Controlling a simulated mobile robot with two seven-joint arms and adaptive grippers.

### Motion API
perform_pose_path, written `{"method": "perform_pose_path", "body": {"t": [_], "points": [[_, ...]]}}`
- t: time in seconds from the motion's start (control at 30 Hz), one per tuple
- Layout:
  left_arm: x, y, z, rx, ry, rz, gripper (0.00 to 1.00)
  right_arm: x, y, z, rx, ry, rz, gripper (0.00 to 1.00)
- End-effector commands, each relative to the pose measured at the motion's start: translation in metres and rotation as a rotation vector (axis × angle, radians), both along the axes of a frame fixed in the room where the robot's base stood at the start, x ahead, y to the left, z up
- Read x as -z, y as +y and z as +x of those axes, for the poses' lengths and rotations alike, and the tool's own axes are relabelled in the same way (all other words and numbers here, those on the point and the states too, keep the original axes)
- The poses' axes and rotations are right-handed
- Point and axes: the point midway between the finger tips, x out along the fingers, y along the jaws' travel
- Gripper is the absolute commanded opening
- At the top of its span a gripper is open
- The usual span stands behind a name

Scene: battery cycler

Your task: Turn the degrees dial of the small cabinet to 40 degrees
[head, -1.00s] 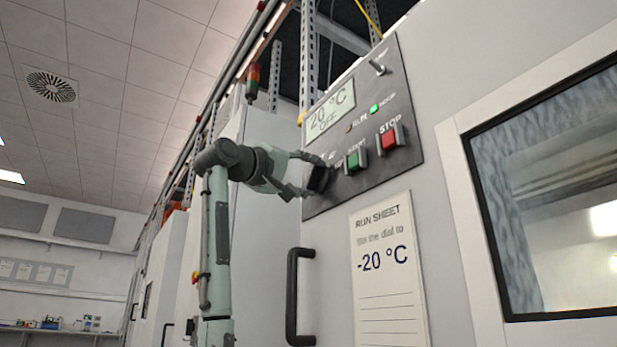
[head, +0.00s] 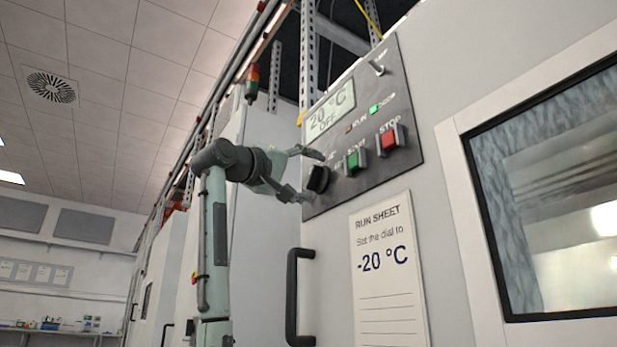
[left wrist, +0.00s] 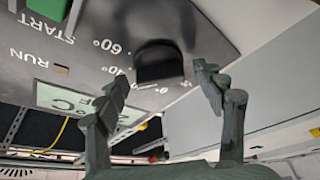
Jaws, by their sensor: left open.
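The black degrees dial (head: 318,180) is on the grey control panel (head: 408,135) of the cabinet, below the display (head: 330,111), which reads 20 °C and OFF. The dial also shows in the left wrist view (left wrist: 158,65), with printed degree marks beside it; 60° is readable, others are partly hidden. My left gripper (head: 310,176) is open, with one finger above and one below the dial in the head view. In the left wrist view its fingers (left wrist: 160,84) stand apart on either side of the dial, with no clear contact. My right gripper is not in view.
Below hang a run sheet (head: 383,270) reading -20 °C and a black door handle (head: 293,297). A windowed door (head: 545,190) is at the right.

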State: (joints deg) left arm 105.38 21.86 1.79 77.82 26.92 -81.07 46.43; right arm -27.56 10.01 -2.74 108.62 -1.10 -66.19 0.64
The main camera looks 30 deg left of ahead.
Motion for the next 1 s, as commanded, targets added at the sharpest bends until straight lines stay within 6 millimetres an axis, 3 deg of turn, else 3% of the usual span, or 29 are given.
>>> {"method": "perform_pose_path", "body": {"t": [0.5,0.7,1.0], "points": [[0.023,0.009,-0.094,-0.002,-0.004,0.000,0.69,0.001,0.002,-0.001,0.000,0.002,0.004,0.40],[0.028,0.010,-0.110,-0.002,-0.001,0.000,0.69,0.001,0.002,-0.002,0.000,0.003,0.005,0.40],[0.029,0.010,-0.112,-0.001,-0.001,0.000,0.69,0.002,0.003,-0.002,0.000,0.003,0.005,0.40]]}}
